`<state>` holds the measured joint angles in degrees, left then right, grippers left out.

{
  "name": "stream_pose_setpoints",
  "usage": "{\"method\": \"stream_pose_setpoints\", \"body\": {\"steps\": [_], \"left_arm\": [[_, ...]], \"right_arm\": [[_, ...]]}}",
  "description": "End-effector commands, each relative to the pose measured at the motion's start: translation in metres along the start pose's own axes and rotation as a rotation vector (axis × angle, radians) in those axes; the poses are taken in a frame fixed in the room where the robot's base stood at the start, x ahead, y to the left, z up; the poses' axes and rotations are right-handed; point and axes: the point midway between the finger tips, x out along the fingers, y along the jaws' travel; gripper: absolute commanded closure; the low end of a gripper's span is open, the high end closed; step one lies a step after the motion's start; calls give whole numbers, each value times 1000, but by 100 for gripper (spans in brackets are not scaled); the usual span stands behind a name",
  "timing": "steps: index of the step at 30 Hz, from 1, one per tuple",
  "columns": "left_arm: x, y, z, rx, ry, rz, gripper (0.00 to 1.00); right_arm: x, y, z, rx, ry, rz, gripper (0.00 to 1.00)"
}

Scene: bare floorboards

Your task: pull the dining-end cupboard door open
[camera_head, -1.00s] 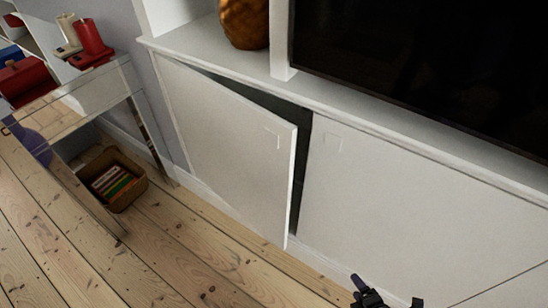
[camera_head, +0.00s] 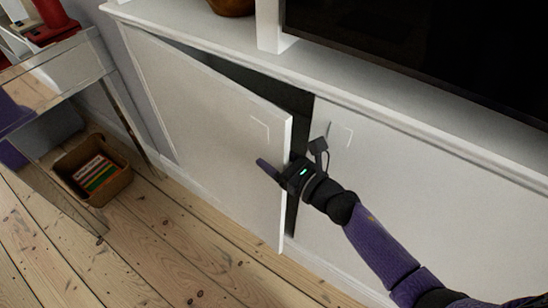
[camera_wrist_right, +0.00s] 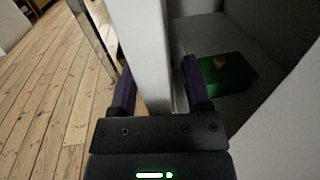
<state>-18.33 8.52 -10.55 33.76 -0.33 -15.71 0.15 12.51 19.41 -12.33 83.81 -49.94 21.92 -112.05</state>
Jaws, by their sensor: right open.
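The white cupboard door (camera_head: 215,125) stands ajar at the left of the low white unit, its right edge swung out from the frame, with a dark gap behind it. In the right wrist view, the door's edge (camera_wrist_right: 150,55) stands between the two fingers of my right gripper (camera_wrist_right: 158,80). The jaws are open, one finger on the outer side and one on the inner side, with a visible gap on the inner side. In the head view, my right gripper (camera_head: 290,162) is at the door's free edge, about mid-height. My left gripper is out of view.
A closed white door (camera_head: 365,185) adjoins on the right, under a dark screen (camera_head: 430,45). A side table (camera_head: 60,62) and a basket of books (camera_head: 98,172) stand at left. A green box (camera_wrist_right: 223,75) sits inside the cupboard. Floorboards (camera_head: 170,245) before the door are clear.

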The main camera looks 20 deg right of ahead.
Motion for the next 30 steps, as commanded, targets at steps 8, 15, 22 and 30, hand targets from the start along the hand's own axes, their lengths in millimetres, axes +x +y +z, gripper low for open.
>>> {"method": "stream_pose_setpoints", "body": {"steps": [8,15,22,30], "left_arm": [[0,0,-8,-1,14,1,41],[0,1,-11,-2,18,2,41],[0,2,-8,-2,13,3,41],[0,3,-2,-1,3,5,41]], "right_arm": [[1,0,0,1,0,-1,45],[1,0,0,2,0,-1,95],[1,0,0,2,1,-1,100],[1,0,0,2,1,-1,100]]}}
